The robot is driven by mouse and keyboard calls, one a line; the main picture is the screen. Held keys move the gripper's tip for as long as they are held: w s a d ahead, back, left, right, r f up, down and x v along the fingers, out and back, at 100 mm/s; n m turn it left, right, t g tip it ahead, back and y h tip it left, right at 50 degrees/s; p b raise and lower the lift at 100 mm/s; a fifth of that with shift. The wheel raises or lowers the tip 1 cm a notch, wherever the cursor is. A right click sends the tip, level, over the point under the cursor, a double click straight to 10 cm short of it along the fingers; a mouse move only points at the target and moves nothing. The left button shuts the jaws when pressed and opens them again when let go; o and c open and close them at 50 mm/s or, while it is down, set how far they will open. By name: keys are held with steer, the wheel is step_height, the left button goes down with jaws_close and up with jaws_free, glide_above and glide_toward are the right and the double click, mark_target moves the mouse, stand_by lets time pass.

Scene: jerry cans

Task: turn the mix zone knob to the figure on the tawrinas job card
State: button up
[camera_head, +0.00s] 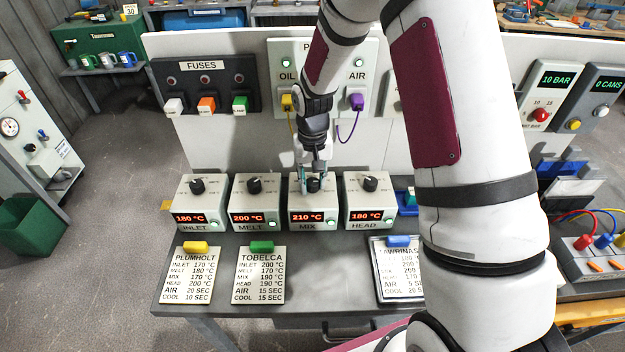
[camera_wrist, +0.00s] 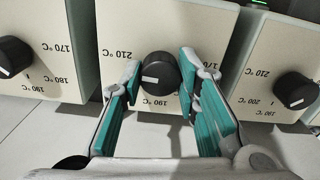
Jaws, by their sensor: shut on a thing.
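The mix zone box (camera_head: 314,203) stands third in a row of four heater boxes, and its red display reads 210 °C. Its black knob (camera_wrist: 161,73) shows in the wrist view with a short white mark on its face. My gripper (camera_head: 314,184) reaches down from above and is shut on the knob, one teal finger pad at each side. The Tawrinas card (camera_head: 384,285) lies on the bench under a blue clip, at the right. Its mix line seems to read 200, though my arm hides the card's right part.
The inlet (camera_head: 194,203), melt (camera_head: 254,203) and head (camera_head: 369,203) boxes stand close by, reading 180, 200 and 180 °C. The Plumholt (camera_head: 190,275) and Tobelca (camera_head: 260,276) cards lie in front. A panel with the oil and air plugs rises behind.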

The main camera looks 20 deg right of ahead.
mark_target(313, 181)
steer(key=n, duration=0.4)
steer(key=shift+n, duration=2.3)
steer(key=o, duration=1.2)
step_height(313, 181, up, 12)
